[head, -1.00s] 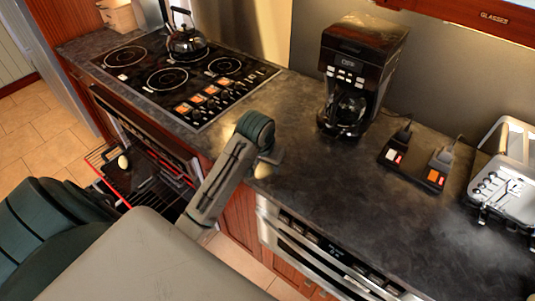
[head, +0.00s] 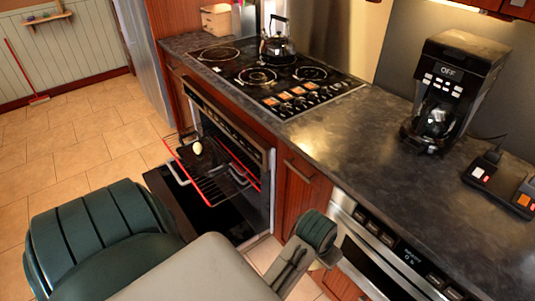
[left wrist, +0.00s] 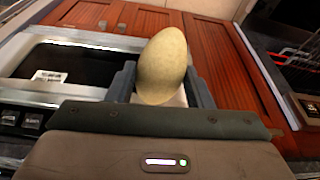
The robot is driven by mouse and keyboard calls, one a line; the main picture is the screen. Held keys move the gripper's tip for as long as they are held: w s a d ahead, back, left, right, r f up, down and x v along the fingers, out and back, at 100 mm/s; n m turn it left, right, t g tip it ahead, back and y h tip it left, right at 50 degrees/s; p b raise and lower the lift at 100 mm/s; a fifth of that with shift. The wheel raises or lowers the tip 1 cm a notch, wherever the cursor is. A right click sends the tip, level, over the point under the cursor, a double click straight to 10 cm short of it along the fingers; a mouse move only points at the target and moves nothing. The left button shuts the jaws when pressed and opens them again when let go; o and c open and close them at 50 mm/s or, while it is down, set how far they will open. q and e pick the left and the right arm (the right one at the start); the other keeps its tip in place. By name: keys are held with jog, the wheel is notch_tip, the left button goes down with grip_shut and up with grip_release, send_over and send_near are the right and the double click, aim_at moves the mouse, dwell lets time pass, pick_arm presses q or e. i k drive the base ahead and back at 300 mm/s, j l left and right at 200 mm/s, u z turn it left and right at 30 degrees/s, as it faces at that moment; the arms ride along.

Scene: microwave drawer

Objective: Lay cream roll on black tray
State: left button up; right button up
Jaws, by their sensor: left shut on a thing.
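The cream roll (left wrist: 162,65), a pale beige egg-shaped piece, is gripped upright between the two dark fingers of my left gripper (left wrist: 162,88) in the left wrist view. In the head view my left gripper (head: 328,258) is at the bottom, in front of the counter's lower cabinets, mostly hidden behind its own wrist. The black tray (head: 218,172) appears to lie on the pulled-out oven rack, left of my gripper and well apart from it. A second pale roll-like piece (head: 197,148) lies at its far end. My right gripper is not in view.
The red-edged oven rack (head: 207,195) sits above the lowered oven door (head: 185,207). The stove top (head: 280,80) with a kettle (head: 277,40) and the coffee maker (head: 450,90) stand on the counter. A microwave drawer front (head: 365,240) is at lower right. Floor left of the oven is clear.

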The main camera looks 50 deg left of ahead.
aim_at(208, 162)
jog(key=k+j, duration=0.25)
jog(key=j, duration=0.25)
jog(key=k+j+z, duration=0.15)
jog(key=j, duration=0.3)
jog(key=k+j, duration=0.35)
jog(key=j, duration=0.15)
jog(key=k+j+z, duration=0.1)
jog(key=k+j, duration=0.15)
jog(key=j, duration=0.2)
jog(key=j+z, duration=0.15)
jog(key=j, duration=1.05)
jog(key=j+z, duration=0.2)
jog(key=j, duration=1.2)
jog(key=i, duration=0.05)
